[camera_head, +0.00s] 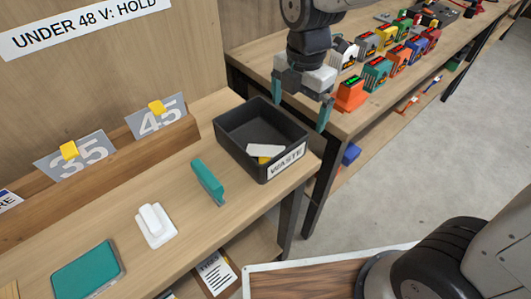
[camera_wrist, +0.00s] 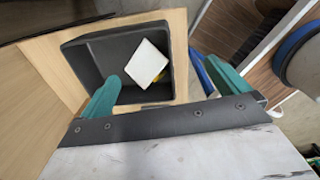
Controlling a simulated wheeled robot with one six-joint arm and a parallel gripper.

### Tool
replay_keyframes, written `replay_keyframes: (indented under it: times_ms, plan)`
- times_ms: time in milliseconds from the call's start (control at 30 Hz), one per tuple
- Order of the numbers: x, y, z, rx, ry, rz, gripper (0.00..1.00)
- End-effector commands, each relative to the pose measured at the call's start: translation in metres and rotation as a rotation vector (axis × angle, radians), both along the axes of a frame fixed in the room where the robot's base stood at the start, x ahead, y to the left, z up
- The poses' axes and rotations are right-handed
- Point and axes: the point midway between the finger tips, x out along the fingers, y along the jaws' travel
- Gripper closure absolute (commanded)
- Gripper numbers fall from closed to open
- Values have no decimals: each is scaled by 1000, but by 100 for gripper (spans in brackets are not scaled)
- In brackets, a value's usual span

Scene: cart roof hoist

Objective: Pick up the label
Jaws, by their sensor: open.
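It is unclear which item is the label. A white flat piece (camera_head: 265,150) lies in the black waste bin (camera_head: 233,147) with something yellow partly beneath it; the white piece also shows in the wrist view (camera_wrist: 146,62). Grey number plates reading 35 (camera_head: 90,150) and 45 (camera_head: 153,122), each with a yellow piece on it, stand in a wooden rail. My gripper (camera_head: 301,104), with teal fingers, is open and empty above the bin's far right side. In the wrist view its fingers (camera_wrist: 162,80) spread on either side of the white piece, apart from it.
Several colored devices stand on the far bench behind my gripper. A gap separates the two benches.

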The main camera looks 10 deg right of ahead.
Motion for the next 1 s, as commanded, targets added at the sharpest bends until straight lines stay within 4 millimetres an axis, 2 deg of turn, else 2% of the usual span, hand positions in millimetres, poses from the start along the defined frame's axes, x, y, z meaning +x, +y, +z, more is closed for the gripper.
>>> replay_keyframes:
  times_ms: [33, 100, 200, 300, 467, 900, 1000]
  plan:
    - [7, 16, -14, -8, 12, 149, 0]
    - [16, 33, -28, -12, 17, 336, 0]
    - [23, 51, -44, -16, 20, 534, 0]
    - [27, 61, -53, -18, 21, 653, 0]
    - [28, 65, -69, -18, 24, 709, 0]
    - [23, 63, -126, -19, 25, 704, 0]
    - [23, 64, -133, -18, 23, 704, 0]
